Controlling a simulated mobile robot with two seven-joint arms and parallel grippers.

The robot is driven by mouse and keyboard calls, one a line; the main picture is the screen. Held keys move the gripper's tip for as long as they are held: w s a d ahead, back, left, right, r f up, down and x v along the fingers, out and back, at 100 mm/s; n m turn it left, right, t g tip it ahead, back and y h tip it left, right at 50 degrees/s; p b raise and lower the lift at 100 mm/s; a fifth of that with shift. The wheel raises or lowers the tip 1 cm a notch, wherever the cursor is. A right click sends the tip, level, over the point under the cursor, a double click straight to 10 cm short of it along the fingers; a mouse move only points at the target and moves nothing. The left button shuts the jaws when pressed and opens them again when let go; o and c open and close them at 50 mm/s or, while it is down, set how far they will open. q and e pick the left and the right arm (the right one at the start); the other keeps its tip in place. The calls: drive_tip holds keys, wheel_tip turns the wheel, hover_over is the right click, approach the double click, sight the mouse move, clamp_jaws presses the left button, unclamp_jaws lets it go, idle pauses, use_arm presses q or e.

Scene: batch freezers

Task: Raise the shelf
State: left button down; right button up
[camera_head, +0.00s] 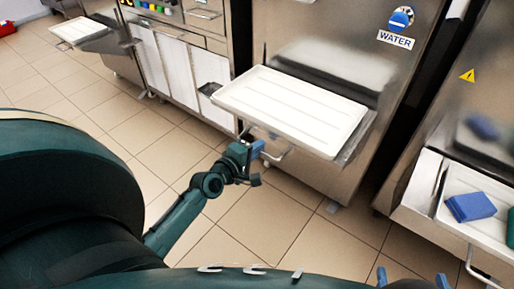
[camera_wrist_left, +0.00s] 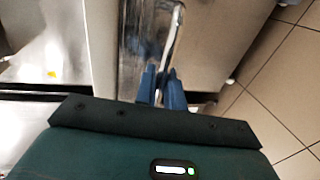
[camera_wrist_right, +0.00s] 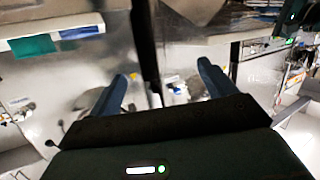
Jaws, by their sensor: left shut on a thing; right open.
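The shelf (camera_head: 358,145) is a metal ledge on the front of the middle freezer, and a white tray (camera_head: 225,97) lies on it. A bent metal handle (camera_head: 277,156) hangs under the shelf's left front; its bar also shows in the left wrist view (camera_wrist_left: 172,45). My left gripper (camera_head: 258,149) is below the shelf's left corner, with its blue fingers shut on the handle. In the left wrist view the fingers (camera_wrist_left: 161,86) are close together at the bar. My right gripper (camera_head: 412,277) is open and empty at the bottom right, away from this shelf.
The right-hand freezer has its own shelf with a white tray (camera_head: 451,229) and blue items (camera_head: 470,206) on it. Another white tray (camera_head: 78,29) sticks out at the far left. The tiled floor (camera_head: 295,225) in front is clear.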

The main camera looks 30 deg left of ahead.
sight(265, 124)
use_arm(q)
wheel_tip(265, 124, up, 8)
drive_tip(key=p, duration=0.6)
drive_tip(key=shift+a+f, duration=0.1)
drive_tip(key=shift+f, duration=0.15)
use_arm(e)
wheel_tip(265, 124, up, 7)
drive_tip(key=s+d+m+h, duration=0.1)
drive_tip(key=s+d+m, duration=0.1)
drive_tip(key=shift+d+m, duration=0.35)
drive_tip(key=shift+m, duration=0.05)
use_arm(q)
drive_tip(key=shift+w+r, duration=0.1)
drive_tip(key=c, duration=1.7)
unclamp_jaws()
drive_tip(key=shift+o, duration=0.7)
use_arm(e)
drive_tip(key=shift+s, duration=0.1)
